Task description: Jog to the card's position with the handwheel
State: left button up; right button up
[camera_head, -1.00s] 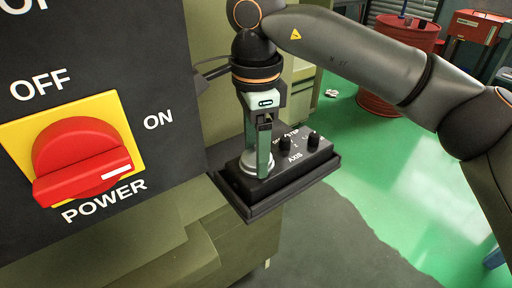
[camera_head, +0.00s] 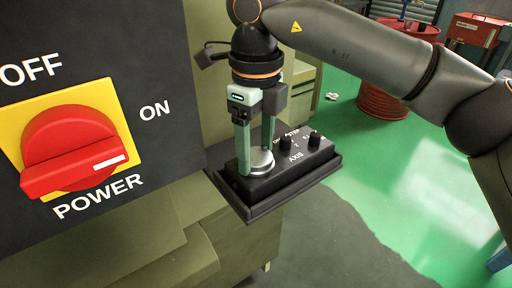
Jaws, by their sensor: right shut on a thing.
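The handwheel (camera_head: 261,161) is a silver disc on the left part of a black control box with white lettering, STEP and AXIS, and two black knobs. My right gripper (camera_head: 256,168) points straight down over it, its two pale green fingers apart and shut on the wheel at either side. The box (camera_head: 290,168) sits on a black tray-like ledge. The card is not seen in this view. My left gripper is not in view.
A large red power switch (camera_head: 75,148) on a yellow plate stands at the left on a dark panel, its handle toward ON. A red drum (camera_head: 385,103) and a red box (camera_head: 474,31) stand at the back right. Green floor lies open at the right.

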aim_at(256, 155)
jog(key=shift+m, duration=1)
jog(key=o, duration=1.4)
notch_tip(256, 155, up, 13)
jog(key=shift+f+p, duration=0.2)
jog(key=shift+p, duration=0.7)
